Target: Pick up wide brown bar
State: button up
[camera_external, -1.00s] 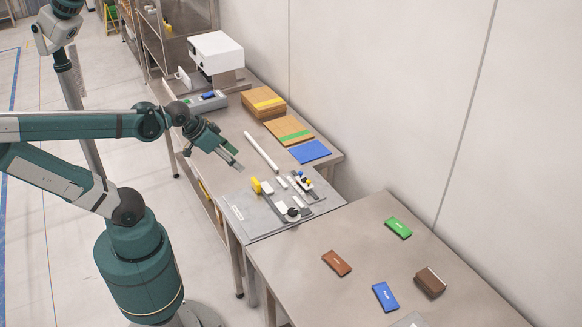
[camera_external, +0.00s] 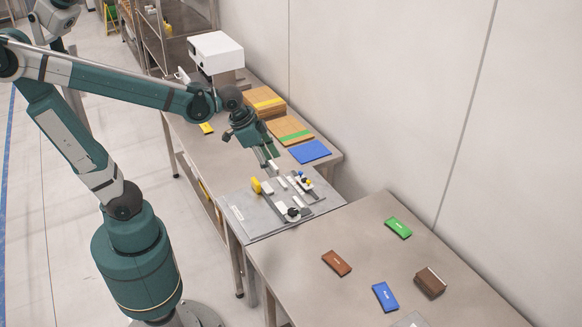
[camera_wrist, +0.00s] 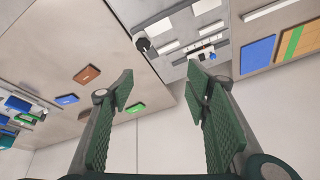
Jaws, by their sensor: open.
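A flat reddish-brown bar (camera_external: 336,263) lies on the near right table. A thicker dark brown block (camera_external: 431,283) lies further right on the same table; I cannot tell for sure which one is the wide brown bar. The reddish-brown bar also shows in the wrist view (camera_wrist: 87,74), left of my fingers. My gripper (camera_external: 270,163) is over the far table, above the grey fixture plate and away from both brown pieces. In the wrist view my gripper (camera_wrist: 162,88) is open, with nothing between its green fingers.
A blue bar (camera_external: 385,297) and a green bar (camera_external: 398,228) lie near the brown pieces. The grey fixture plate (camera_external: 245,215) carries several small parts. Wooden boards (camera_external: 265,101) and a blue sheet (camera_external: 310,151) lie beyond. A wall runs behind the tables. Bare tabletop surrounds the bars.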

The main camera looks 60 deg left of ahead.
jog(key=w+d+f+m+g+p, duration=0.1)
jog(key=w+d+f+m+p, duration=0.15)
jog(key=w+d, duration=0.45)
jog(key=m+g+y+p, duration=0.1)
jog(key=m+g+p, duration=0.3)
jog(key=m, duration=0.5)
send_over(337, 262)
jog(key=shift+n, duration=0.25)
notch_tip(337, 262, down, 13)
jog(key=shift+r, duration=0.1)
jog(key=shift+f, duration=0.2)
jog(key=shift+f, duration=1.15)
jog(key=shift+f, duration=0.1)
